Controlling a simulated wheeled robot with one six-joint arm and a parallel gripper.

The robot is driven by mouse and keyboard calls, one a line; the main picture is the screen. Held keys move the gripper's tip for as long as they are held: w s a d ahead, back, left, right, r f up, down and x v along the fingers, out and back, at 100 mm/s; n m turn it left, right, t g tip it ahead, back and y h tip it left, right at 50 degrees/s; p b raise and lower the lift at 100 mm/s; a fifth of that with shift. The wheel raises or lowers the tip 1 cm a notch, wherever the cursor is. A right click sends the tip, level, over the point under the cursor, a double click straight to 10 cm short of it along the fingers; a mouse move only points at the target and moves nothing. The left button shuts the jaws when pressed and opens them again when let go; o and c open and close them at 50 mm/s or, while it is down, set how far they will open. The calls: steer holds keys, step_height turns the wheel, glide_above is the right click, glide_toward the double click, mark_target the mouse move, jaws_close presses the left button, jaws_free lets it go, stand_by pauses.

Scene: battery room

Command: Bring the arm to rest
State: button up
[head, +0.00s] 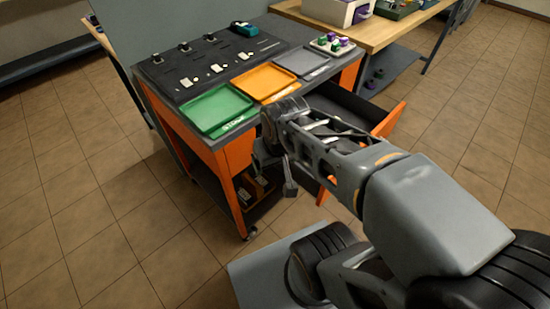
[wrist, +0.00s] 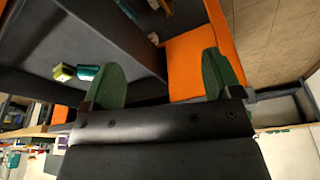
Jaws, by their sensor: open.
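My arm reaches in from the lower right in the head view. My gripper (head: 272,165) hangs at the front of the orange and dark grey cart (head: 235,155), below the tray level, partly hidden by its own links. In the wrist view my gripper (wrist: 160,75) shows two green fingers spread wide apart. Nothing is held between them. Behind the fingers are an orange panel (wrist: 190,62) and dark grey surfaces of the cart.
A drawer (head: 350,112) stands open beside my arm. Green (head: 216,108), orange (head: 264,81) and grey (head: 301,62) trays lie on the cart top. A wooden bench (head: 385,30) stands behind. Tiled floor is clear at left and right.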

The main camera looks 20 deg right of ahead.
step_height(320, 180, up, 17)
steer(key=p, duration=1.6)
steer(key=shift+s+a+t, duration=0.15)
steer(key=shift+a+t, duration=0.15)
